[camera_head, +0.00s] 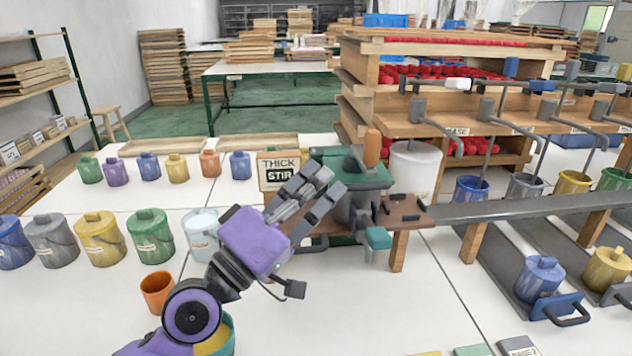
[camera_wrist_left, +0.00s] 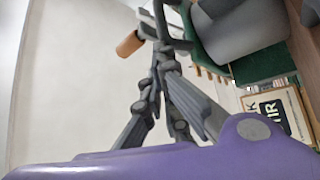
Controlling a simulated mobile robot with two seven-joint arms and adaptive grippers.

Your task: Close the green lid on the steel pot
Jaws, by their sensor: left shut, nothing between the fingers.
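The green lid (camera_head: 374,176), with an orange knob (camera_head: 372,148), is over the grey steel pot (camera_head: 362,208) at the mixing stand; the head view does not show clearly whether it lies flat or is propped. My left gripper (camera_head: 333,181) is shut and empty, its fingertips in front of the left part of the lid, hiding some of lid and pot. Whether they touch is unclear. In the left wrist view, the fingertips (camera_wrist_left: 160,48) are near the orange knob (camera_wrist_left: 130,44), with the grey pot (camera_wrist_left: 245,28) at upper right. My right gripper is not in view.
A brown shelf (camera_head: 408,217) with a teal-handled part (camera_head: 378,238) sits right of my gripper. A sign (camera_head: 280,172) stands behind it, a white canister (camera_head: 415,168) to the right. Lidded paint pots, such as the green one (camera_head: 150,240), line the left.

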